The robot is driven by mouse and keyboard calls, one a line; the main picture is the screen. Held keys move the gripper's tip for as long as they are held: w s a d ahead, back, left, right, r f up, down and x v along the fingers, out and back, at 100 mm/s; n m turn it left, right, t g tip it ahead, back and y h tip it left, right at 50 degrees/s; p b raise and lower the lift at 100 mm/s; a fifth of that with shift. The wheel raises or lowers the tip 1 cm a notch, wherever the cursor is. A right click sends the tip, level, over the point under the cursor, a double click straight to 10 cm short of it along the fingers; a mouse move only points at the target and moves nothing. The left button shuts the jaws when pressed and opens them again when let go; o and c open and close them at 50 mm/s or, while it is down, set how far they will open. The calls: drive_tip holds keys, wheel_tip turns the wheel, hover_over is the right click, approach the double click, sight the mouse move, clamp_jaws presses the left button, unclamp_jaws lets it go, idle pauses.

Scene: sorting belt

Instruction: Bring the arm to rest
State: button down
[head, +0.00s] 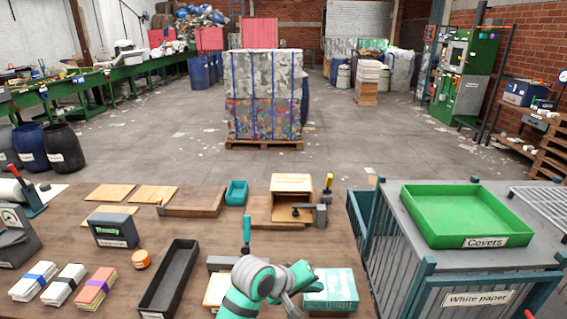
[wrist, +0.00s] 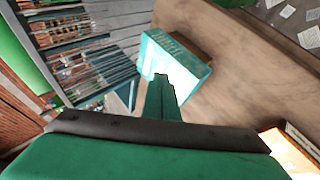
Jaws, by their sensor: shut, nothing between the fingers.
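My arm (head: 243,293) reaches in from the bottom edge of the head view, bent over the front of the brown workbench (head: 215,250). My gripper (head: 302,277) is at its end, partly hidden by the arm's own links. In the wrist view my gripper (wrist: 161,77) has its green fingers together with nothing between them. A teal and white book or block (head: 335,287) lies on the bench just right of the gripper. It also shows beyond the fingertips in the wrist view (wrist: 176,58); I cannot tell the gap.
A black tray (head: 168,280), an orange jar (head: 141,259) and banded paper bundles (head: 95,287) are left of the arm. An open wooden box (head: 291,197) and a clamp stand behind it. A barred cart with a green "Covers" tray (head: 455,214) is at right.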

drive_tip(key=s+d+n+t+h, duration=0.1)
drive_tip(key=d+n+t+h, duration=0.15)
drive_tip(key=d+t, duration=0.55)
drive_tip(key=s+a+f+n+t+y, duration=0.2)
drive_tip(key=s+f+n+y, duration=0.15)
drive_tip(key=s+f, duration=0.55)
drive_tip(key=s+a+f+m+y, duration=0.1)
drive_tip(key=s+a+f+y, duration=0.15)
drive_tip(key=s, duration=0.45)
drive_tip(key=s+a+f+y, duration=0.2)
drive_tip(key=s+a, duration=0.1)
drive_tip(key=s, duration=0.3)
drive_tip(key=s+a+r+m+y, duration=0.1)
drive_tip(key=s+a+m, duration=0.3)
drive_tip(key=s, duration=0.6)
drive_tip(key=s+a+r+m+y, duration=0.1)
drive_tip(key=s+a+m, duration=0.3)
drive_tip(key=s, duration=0.5)
drive_tip(key=shift+s+a+r, duration=0.4)
drive_tip(key=shift+a+r, duration=0.15)
drive_tip(key=shift+r, duration=0.15)
